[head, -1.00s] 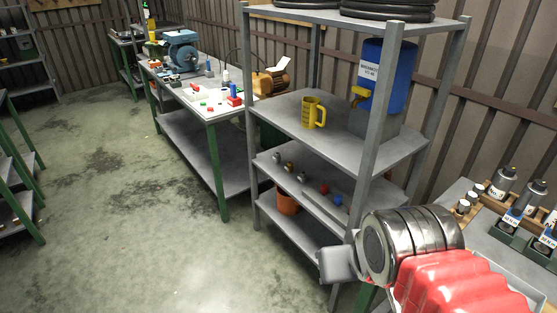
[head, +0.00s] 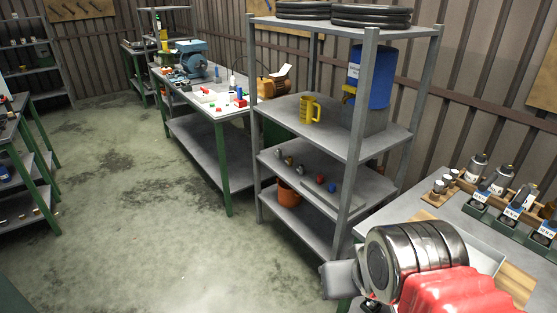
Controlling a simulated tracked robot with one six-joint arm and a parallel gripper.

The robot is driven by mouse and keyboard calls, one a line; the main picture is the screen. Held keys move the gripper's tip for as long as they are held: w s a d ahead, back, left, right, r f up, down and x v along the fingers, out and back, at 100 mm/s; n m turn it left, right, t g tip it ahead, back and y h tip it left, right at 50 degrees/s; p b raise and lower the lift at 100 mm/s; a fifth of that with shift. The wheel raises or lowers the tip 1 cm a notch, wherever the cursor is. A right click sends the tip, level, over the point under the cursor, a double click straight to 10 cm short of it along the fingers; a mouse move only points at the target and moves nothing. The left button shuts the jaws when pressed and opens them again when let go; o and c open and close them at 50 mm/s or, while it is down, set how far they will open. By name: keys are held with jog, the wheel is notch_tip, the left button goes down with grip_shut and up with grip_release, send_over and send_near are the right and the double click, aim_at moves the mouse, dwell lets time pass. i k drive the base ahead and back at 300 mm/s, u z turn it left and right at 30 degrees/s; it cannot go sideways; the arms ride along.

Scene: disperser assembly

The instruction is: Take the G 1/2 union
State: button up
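I cannot tell which thing is the G 1/2 union. Several small fittings lie in a row on the middle shelf of the grey rack. Among them are metallic or brass-coloured pieces (head: 289,160), a red-topped piece (head: 320,180) and a blue piece (head: 332,187). They are too small to identify. My arm, with a shiny metal joint and a red ribbed cover, fills the lower right. My gripper's fingers do not show. The arm is in front of the rack's near leg, apart from the fittings in the picture.
The grey rack (head: 280,109) also holds a yellow jug (head: 310,110), a blue container (head: 370,75) and an orange pot (head: 287,195). A workbench (head: 222,113) stands behind it. A table with bottles (head: 497,180) is at right. The floor at left centre is clear.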

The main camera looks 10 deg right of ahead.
aim_at(278, 151)
jog(key=u, duration=0.4)
jog(key=i, duration=0.7)
jog(key=u, duration=0.8)
jog(key=i, duration=1.5)
jog(key=z, duration=0.3)
jog(key=i, duration=0.7)
jog(key=z, duration=0.6)
jog(key=i, duration=0.7)
jog(key=z, duration=0.1)
